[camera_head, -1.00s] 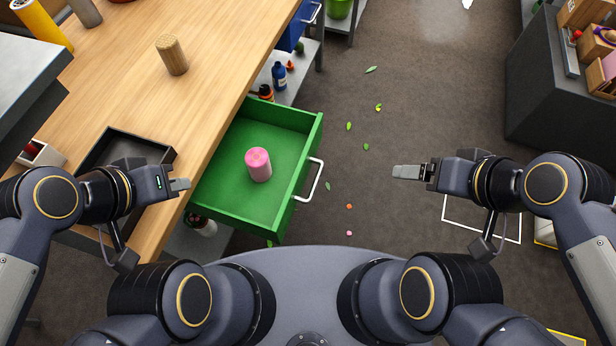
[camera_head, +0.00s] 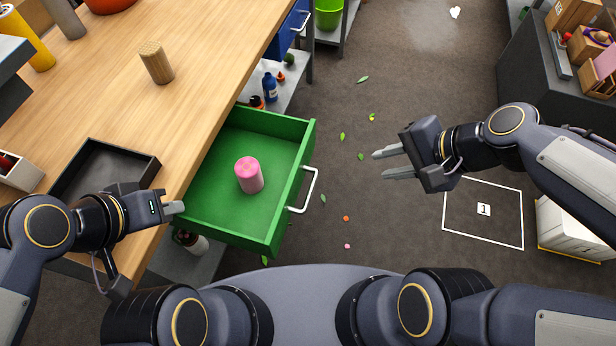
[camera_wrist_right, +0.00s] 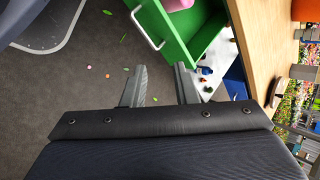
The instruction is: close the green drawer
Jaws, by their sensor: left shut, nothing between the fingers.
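The green drawer (camera_head: 274,226) stands pulled out from under the wooden bench, with a white bar handle (camera_head: 308,190) on its front. A pink cylinder (camera_head: 249,175) stands inside it. In the right wrist view the drawer (camera_wrist_right: 177,50) and its handle (camera_wrist_right: 148,25) show at the top, beyond the fingers. My right gripper (camera_head: 378,164) is open and empty over the floor, right of the handle and apart from it; its two fingers also show in the right wrist view (camera_wrist_right: 160,88). My left gripper (camera_head: 176,208) is shut and empty near the bench edge, left of the drawer.
The wooden bench (camera_head: 205,65) bears a black tray (camera_head: 100,146) and a wooden cylinder (camera_head: 156,62). A shelf below holds a blue bottle (camera_head: 269,87). A blue drawer (camera_head: 287,35) is farther back. The floor right of the green drawer is open, with scattered leaves.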

